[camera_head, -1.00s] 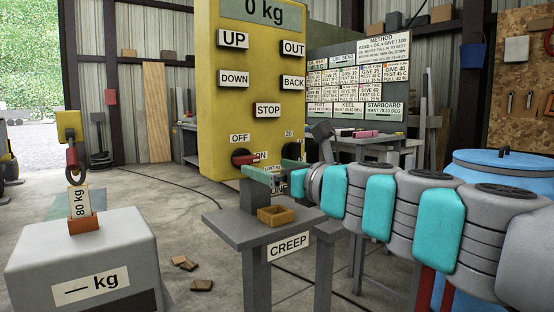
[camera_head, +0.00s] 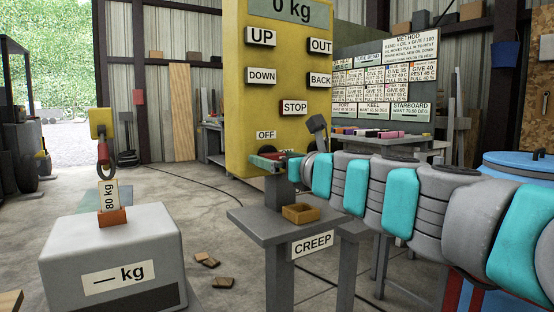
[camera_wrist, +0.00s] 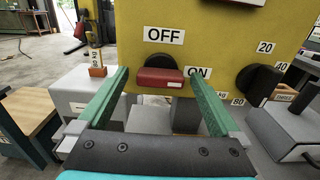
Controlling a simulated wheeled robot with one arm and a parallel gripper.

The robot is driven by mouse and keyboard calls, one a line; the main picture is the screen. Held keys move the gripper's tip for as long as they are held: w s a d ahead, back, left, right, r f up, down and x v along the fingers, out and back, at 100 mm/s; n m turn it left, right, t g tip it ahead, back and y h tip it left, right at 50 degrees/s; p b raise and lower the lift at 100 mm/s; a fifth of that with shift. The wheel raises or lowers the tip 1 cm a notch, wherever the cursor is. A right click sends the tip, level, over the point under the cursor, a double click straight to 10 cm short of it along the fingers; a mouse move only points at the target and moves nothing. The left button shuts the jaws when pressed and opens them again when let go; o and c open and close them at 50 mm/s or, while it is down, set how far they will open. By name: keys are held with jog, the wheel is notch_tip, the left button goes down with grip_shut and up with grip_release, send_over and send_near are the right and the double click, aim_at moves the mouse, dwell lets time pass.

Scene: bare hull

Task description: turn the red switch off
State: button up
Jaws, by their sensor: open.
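The red switch (camera_wrist: 160,77) is on the yellow panel (camera_wrist: 220,40), below the OFF label (camera_wrist: 164,36). Its red handle lies level, its right end by the ON label (camera_wrist: 198,72). My gripper (camera_wrist: 157,74) is open, its two green fingers either side of the handle in the wrist view. The handle shows between the fingertips; I cannot tell whether they touch it. In the head view my gripper (camera_head: 264,162) is at the panel's lower part and hides most of the switch.
A black dial (camera_wrist: 258,82) with numbers sits right of the switch. A grey CREEP stand (camera_head: 265,222) with a small tan tray (camera_head: 300,213) is below my arm. A grey weight block (camera_head: 115,255) stands at left. Wood scraps lie on the floor.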

jog(key=shift+c, duration=0.2)
jog(key=c, duration=1.3)
jog(key=shift+c, duration=0.2)
jog(key=shift+n, duration=0.3)
jog(key=n, duration=0.3)
jog(key=shift+n, duration=0.4)
jog(key=n+b, duration=0.1)
jog(key=n, duration=0.3)
jog(key=shift+f+n, duration=0.1)
jog(key=shift+n, duration=0.2)
jog(key=shift+n+b, duration=2.45)
jog(key=shift+n, duration=2.05)
